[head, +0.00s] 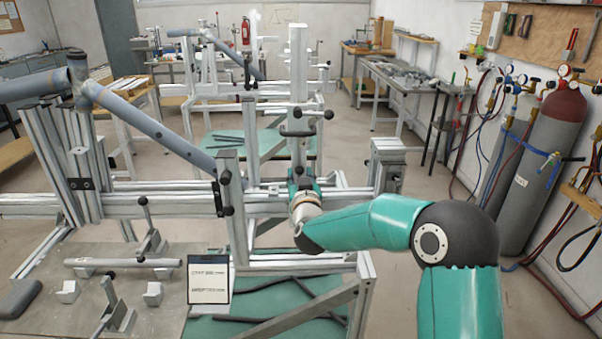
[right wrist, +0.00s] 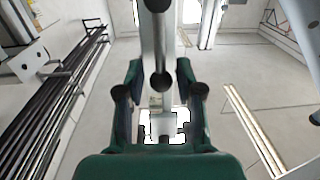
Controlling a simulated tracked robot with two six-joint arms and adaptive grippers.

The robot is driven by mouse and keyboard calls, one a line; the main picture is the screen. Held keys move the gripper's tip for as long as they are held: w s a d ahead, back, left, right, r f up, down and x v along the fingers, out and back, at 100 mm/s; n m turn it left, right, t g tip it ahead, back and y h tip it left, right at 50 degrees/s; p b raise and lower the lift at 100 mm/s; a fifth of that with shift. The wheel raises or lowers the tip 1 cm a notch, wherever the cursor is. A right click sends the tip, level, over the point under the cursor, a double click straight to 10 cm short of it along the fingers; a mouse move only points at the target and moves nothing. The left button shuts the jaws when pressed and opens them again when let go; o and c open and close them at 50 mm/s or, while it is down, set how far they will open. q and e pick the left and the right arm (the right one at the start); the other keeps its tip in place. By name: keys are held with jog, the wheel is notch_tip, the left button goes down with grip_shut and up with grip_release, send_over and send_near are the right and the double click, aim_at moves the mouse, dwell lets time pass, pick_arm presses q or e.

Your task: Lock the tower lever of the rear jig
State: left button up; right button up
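An upright aluminium tower (head: 298,62) stands on the near jig (head: 110,206), with dark knobbed handles (head: 297,133) partway up. My right gripper (head: 300,182) is at the tower's lower part, seen mostly from behind, so its fingertips are unclear there. In the right wrist view, my right gripper (right wrist: 160,90) has its teal fingers spread. A metal lever rod with a black ball end (right wrist: 161,80) lies between them, with visible gaps on both sides. I cannot tell whether this lever is locked. My left gripper is not in view.
Grey-blue tubes (head: 150,128) span the near jig's left side. A similar jig (head: 205,88) stands behind. A small sign (head: 208,279) and loose clamps are in front. Gas cylinders (head: 541,160) stand at the right. The floor between jig and cylinders is partly clear.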

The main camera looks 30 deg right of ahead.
grip_shut()
jog(key=shift+d, duration=0.3)
jog(key=shift+a, duration=0.1)
jog(key=shift+w+a, duration=0.1)
jog(key=shift+a, duration=0.1)
dwell(0.3)
